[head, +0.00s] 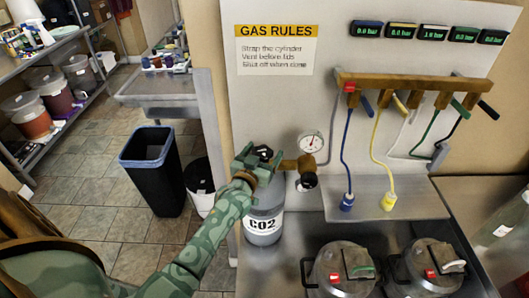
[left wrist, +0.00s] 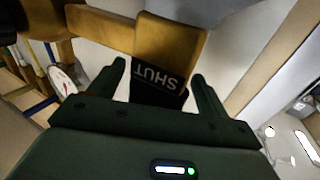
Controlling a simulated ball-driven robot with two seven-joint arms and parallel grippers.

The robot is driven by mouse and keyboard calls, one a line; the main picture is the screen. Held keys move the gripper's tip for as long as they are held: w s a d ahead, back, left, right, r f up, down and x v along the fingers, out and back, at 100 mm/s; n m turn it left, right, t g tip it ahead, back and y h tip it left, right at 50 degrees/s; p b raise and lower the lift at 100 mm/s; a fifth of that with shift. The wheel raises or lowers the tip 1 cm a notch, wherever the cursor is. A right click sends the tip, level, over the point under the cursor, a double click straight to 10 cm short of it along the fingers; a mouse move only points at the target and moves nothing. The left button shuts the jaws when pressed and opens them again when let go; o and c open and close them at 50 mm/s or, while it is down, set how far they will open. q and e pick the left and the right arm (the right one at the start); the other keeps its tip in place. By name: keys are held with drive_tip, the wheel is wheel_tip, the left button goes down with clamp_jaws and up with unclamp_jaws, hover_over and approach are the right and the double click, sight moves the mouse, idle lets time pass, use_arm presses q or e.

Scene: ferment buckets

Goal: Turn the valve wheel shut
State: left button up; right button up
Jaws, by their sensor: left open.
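The grey gas cylinder (head: 263,222) marked CO2 stands upright against the white panel. Its brass valve (head: 288,165) carries a round gauge (head: 310,142) and a black knob (head: 308,181). A dark part, likely the valve wheel (head: 263,152), shows at the cylinder's top beside my left gripper (head: 248,162). In the left wrist view, my left gripper (left wrist: 158,72) is open. Its fingers stand either side of a black part lettered SHUT (left wrist: 160,92), below a brass block (left wrist: 172,45). I cannot tell whether they touch it. My right gripper is not in view.
A brass manifold (head: 425,83) with coloured levers and hoses hangs at right above a grey shelf (head: 365,190). Lidded buckets (head: 342,266) stand at the front right. A black bin (head: 151,165) stands on the tiled floor at left.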

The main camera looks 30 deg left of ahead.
use_arm(q)
drive_tip(key=shift+w, duration=0.55)
drive_tip(key=shift+c, duration=0.6)
drive_tip(key=c, duration=0.9)
drive_tip(key=shift+o, duration=0.2)
drive_tip(key=shift+m+h+b, duration=0.55)
drive_tip(key=shift+m+h, duration=0.25)
drive_tip(key=shift+h, duration=0.3)
drive_tip(key=m+h+b, duration=0.2)
drive_tip(key=h, duration=0.1)
drive_tip(key=shift+d+b, duration=0.15)
drive_tip(key=shift+b, duration=0.2)
drive_tip(key=shift+d+r+m+h+b, duration=0.15)
drive_tip(key=shift+m+h+b, duration=0.45)
drive_tip(key=shift+h, duration=0.4)
